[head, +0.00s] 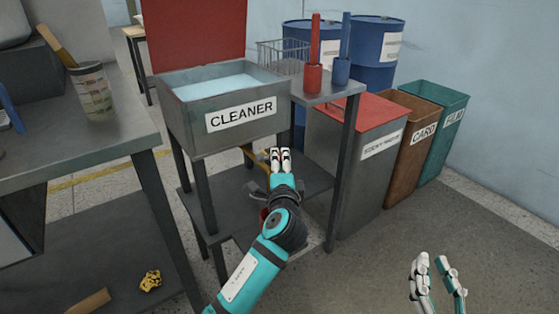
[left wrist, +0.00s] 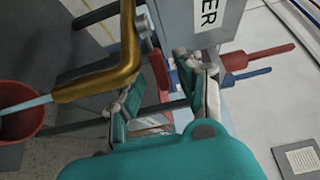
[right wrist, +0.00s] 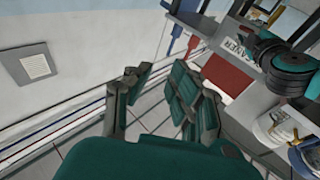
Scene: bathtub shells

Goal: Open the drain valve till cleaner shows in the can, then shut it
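The cleaner tank (head: 188,128) holds pale blue liquid and bears a CLEANER label. A brass drain pipe (left wrist: 100,82) bends down from it, and a pale blue stream (left wrist: 36,102) runs from its mouth into the red can (left wrist: 24,128). The can is cut off by the left wrist view's edge and mostly hidden behind my arm in the head view; its fill level is unclear. A red valve lever (left wrist: 160,70) shows between the spread fingers of my left gripper (left wrist: 160,92), also at the tank's front (head: 279,158). My right gripper (head: 436,272) is open and empty.
A grey side stand (head: 330,91) holds red and blue upright tools. Labelled bins, including a red-lidded one (head: 365,112), stand to the right. A workbench (head: 70,145) with a brush jar (head: 93,92) is at left. Floor at lower right is clear.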

